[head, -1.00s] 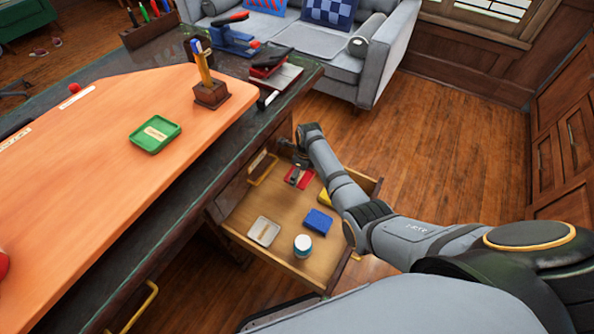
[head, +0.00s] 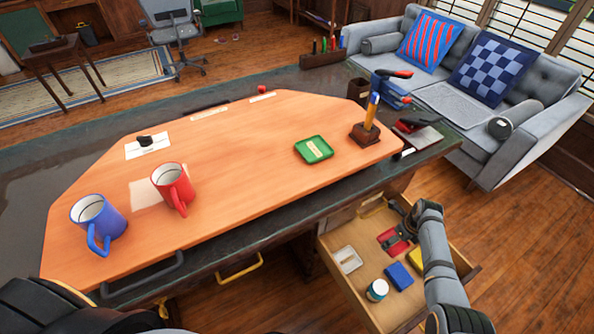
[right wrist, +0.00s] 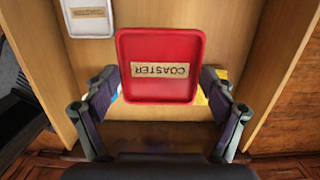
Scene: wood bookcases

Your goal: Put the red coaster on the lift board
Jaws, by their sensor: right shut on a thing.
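The red coaster (head: 391,240) is over the open drawer at the desk's right end. My right gripper (right wrist: 160,82) is shut on the coaster, with a finger at each side of it. In the right wrist view the red coaster (right wrist: 160,48) lies flat to the camera, its label upside down. It looks larger than the grey coaster there, so it seems raised off the drawer floor; the exact gap cannot be told. The lift board (head: 235,185) is the broad orange board on the dark desk, left of the drawer. My left gripper is not in view.
On the board stand a blue mug (head: 97,222), a red mug (head: 173,187), a green coaster (head: 314,149) and a pencil holder (head: 364,134). The board's middle is clear.

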